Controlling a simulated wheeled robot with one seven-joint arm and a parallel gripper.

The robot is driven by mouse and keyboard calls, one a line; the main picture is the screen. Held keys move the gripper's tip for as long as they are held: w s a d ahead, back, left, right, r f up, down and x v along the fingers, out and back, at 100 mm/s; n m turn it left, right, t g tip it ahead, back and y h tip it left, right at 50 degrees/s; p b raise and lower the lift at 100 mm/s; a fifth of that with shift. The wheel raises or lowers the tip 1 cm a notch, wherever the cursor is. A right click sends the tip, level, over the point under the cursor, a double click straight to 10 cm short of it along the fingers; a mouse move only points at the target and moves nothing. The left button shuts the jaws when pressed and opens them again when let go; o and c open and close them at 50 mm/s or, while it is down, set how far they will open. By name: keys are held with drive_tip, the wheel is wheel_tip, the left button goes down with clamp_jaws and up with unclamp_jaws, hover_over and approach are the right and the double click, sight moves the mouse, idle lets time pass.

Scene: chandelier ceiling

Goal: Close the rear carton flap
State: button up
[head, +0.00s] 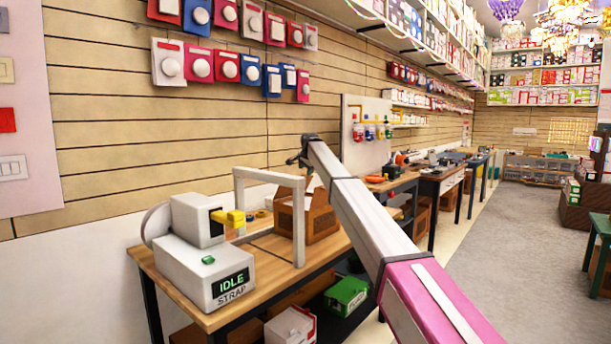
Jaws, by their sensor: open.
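A brown cardboard carton (322,222) stands on the wooden bench, behind and partly inside a grey frame. Its top looks at least partly open, with a flap raised at the back left. The arm and frame hide part of it, and I cannot tell each flap's state. My gripper (291,161) is small and dark at the end of my grey and pink arm. It is open, appears above the carton in the picture, and nothing shows between its fingers. I cannot tell its distance from the flap.
A grey strapping machine (205,262) reading "IDLE STRAP" stands at the bench's left, with a yellow part (232,218). The grey upright frame (299,228) rises beside the carton. A slatted wall (150,120) is behind. Open floor (520,250) lies to the right.

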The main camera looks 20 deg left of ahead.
sight(305, 175)
drive_tip(key=shift+x, duration=1.7)
clamp_jaws()
drive_tip(key=shift+s+d+f, duration=0.1)
drive_tip(key=shift+s+d, duration=0.05)
